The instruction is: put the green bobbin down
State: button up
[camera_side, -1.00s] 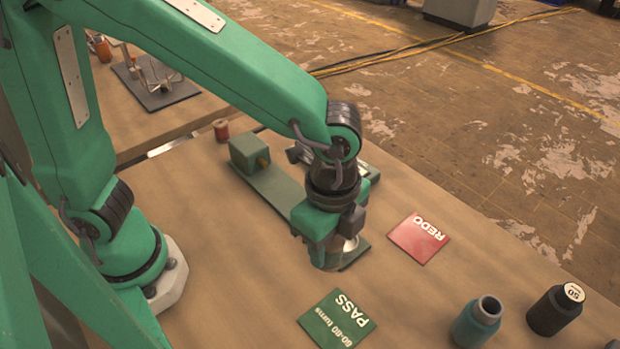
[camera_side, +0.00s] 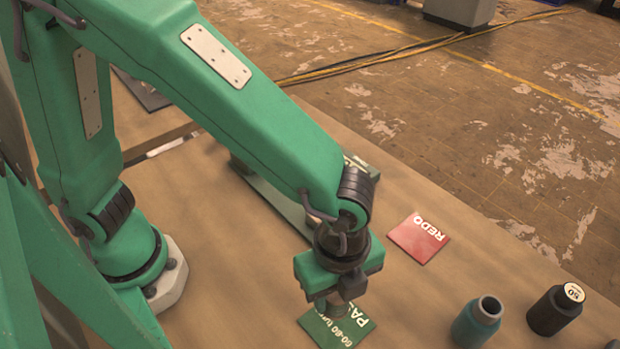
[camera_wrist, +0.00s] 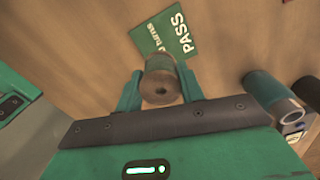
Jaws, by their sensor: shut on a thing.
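My gripper (camera_side: 333,298) is shut on the green bobbin (camera_wrist: 160,66). In the wrist view the bobbin sits between the two green fingers, with its brown round end and centre hole facing the camera. In the side view the gripper points down over the green PASS card (camera_side: 352,330) and covers part of it. The bobbin is mostly hidden there by the gripper. The PASS card also shows in the wrist view (camera_wrist: 180,30), just beyond the bobbin. I cannot tell whether the bobbin touches the card.
A red REDO card (camera_side: 419,238) lies to the right of my gripper. A green fixture (camera_side: 275,203) lies behind my arm. The tabletop between the cards is clear.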

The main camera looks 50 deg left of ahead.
aim_at(334, 304)
jog(key=shift+f, duration=1.9)
jog(key=shift+f, duration=0.1)
jog(key=shift+f, duration=1.85)
jog(key=shift+f, duration=0.1)
jog(key=o, duration=1.1)
jog(key=shift+c, duration=0.2)
notch_tip(334, 304, up, 12)
jog(key=shift+r, duration=0.15)
